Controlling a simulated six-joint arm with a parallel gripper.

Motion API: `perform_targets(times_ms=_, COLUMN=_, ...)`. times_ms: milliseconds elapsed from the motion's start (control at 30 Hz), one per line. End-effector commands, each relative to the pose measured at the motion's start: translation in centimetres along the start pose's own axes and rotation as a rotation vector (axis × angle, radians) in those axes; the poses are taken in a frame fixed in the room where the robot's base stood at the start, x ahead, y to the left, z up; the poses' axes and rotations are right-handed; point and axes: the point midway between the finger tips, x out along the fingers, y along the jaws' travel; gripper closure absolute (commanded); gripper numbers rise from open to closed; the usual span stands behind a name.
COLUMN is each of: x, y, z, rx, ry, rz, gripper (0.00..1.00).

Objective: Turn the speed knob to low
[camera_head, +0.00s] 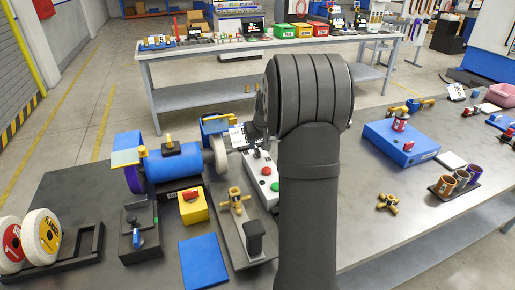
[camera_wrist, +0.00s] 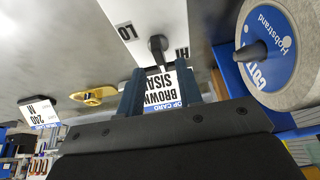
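The speed knob (camera_wrist: 157,43) is a small black knob on a pale grey control box (camera_wrist: 190,20) in the wrist view. The printed marks LO (camera_wrist: 126,32) and HI (camera_wrist: 182,54) sit on either side of it. I cannot tell clearly which mark it points to. My gripper (camera_wrist: 160,72) is open, with its two blue fingers apart and nothing gripped. The knob appears just beyond the fingertips, between them in the picture; contact is not visible.
A blue polishing machine (camera_head: 175,168) stands left of the control box; its wheel (camera_wrist: 275,50) is close on the right in the wrist view. A card reading BROWN SISAL (camera_wrist: 165,95) shows between the fingers. A brass-handled fixture (camera_head: 237,205) lies in front of the box.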

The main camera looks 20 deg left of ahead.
Motion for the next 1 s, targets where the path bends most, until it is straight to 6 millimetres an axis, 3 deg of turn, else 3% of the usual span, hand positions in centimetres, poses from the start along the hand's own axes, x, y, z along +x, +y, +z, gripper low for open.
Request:
perform_targets(times_ms=233, x=3.0, y=0.0, z=0.0, rx=0.000, ry=-0.001, rz=0.000, gripper=0.67)
perform_targets(times_ms=600, x=3.5, y=0.0, z=0.0, rx=0.000, ry=0.000, rz=0.000, gripper=0.67)
perform_targets(times_ms=800, x=3.5, y=0.0, z=0.0, rx=0.000, ry=0.000, rz=0.000, gripper=1.00)
perform_targets(times_ms=1000, x=3.5, y=0.0, z=0.0, rx=0.005, ry=0.000, rz=0.002, gripper=1.00)
